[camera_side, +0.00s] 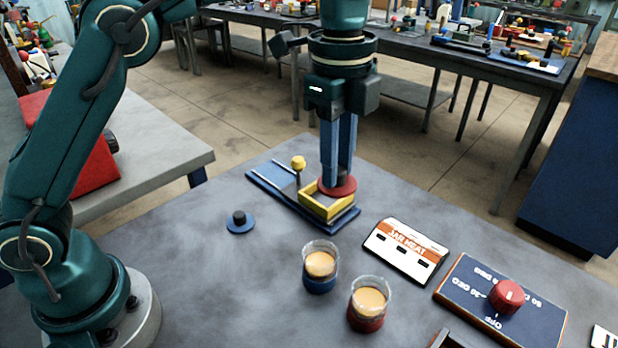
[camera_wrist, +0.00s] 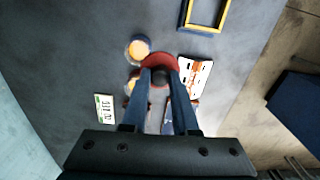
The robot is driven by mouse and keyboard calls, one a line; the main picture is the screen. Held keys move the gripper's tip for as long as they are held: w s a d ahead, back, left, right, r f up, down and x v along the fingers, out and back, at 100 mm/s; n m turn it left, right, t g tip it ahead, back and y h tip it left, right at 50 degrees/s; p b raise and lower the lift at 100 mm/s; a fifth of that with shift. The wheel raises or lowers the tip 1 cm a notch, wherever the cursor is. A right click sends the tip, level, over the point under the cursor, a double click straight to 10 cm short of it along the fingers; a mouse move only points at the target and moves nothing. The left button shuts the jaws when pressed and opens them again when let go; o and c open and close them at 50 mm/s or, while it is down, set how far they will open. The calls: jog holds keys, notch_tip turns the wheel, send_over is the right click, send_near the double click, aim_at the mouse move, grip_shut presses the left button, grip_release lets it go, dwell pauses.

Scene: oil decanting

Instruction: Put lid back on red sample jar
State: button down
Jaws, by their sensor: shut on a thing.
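My gripper (camera_side: 339,175) is shut on the black knob of the red lid (camera_side: 336,188) and holds the lid level. In the side view the lid overlaps the far part of a yellow square frame; its height is hard to tell. The red sample jar (camera_side: 367,304) stands open at the front, with tan contents. In the wrist view my gripper (camera_wrist: 160,77) has the red lid (camera_wrist: 156,60) between its fingertips. The lid and left finger partly hide a jar there, and the yellow frame (camera_wrist: 224,14) lies off to the upper right.
An open blue jar (camera_side: 320,284) stands beside the red one, and a blue lid (camera_side: 240,222) lies on the table to its left. A jar heat sign (camera_side: 405,249) and a dial panel (camera_side: 500,302) with a red knob are at the right. The yellow frame sits on a blue sliding base (camera_side: 272,183).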

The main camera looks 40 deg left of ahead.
jog(key=s+d+f+m, duration=0.3)
jog(key=s+d+m, duration=0.1)
jog(key=d, duration=0.6)
jog(key=shift+s+d+f, duration=0.1)
jog(key=shift+d+f, duration=0.05)
jog(key=shift+f, duration=2.8)
jog(key=shift+f, duration=0.2)
jog(key=shift+c, duration=0.6)
grip_release()
jog(key=shift+r, duration=0.15)
notch_tip(320, 180, up, 7)
